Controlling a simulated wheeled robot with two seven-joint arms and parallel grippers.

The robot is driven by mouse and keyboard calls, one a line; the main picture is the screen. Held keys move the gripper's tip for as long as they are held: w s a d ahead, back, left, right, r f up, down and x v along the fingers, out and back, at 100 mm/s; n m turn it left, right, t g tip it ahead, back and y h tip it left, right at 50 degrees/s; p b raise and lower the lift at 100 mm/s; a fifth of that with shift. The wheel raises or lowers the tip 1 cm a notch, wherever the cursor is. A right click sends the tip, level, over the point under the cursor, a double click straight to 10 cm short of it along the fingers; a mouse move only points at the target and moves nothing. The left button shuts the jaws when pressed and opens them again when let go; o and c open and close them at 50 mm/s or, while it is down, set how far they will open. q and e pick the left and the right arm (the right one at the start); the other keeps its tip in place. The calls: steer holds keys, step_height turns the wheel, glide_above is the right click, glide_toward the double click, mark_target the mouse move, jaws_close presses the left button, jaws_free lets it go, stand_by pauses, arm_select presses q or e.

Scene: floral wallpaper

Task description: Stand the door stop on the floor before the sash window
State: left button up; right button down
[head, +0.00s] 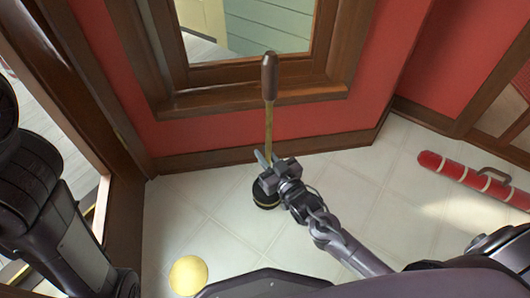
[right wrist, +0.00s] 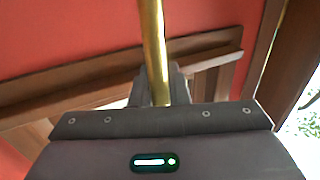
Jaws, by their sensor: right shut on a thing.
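The door stop has a brown handle (head: 269,76), a thin brass rod and a round black base (head: 264,196). It stands about upright in front of the sash window (head: 262,28). My right gripper (head: 268,160) is shut on the brass rod, low down, just above the base. In the right wrist view the rod (right wrist: 153,45) rises from between the fingers (right wrist: 155,88). The base is at the floor (head: 340,195), partly hidden by the gripper; I cannot tell whether it touches. My left arm is at the left edge, its gripper out of view.
A red cylinder with pale bands and a handle (head: 475,181) lies on the floor at right. A yellow disc (head: 188,275) is near my base. A brown-framed opening (head: 85,110) is at left. Pale tiles between are clear. A brown skirting board (head: 215,158) runs below the window.

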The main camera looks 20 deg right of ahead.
steer(key=shift+w+b, duration=0.1)
steer(key=shift+b, duration=0.2)
step_height(320, 180, down, 4)
steer(key=shift+r+b, duration=0.25)
steer(key=shift+b, duration=0.8)
steer(key=shift+f, duration=0.1)
steer(key=c, duration=1.7)
jaws_free()
steer(key=shift+f, duration=0.35)
steer(key=o, duration=0.3)
steer(key=shift+r, duration=0.15)
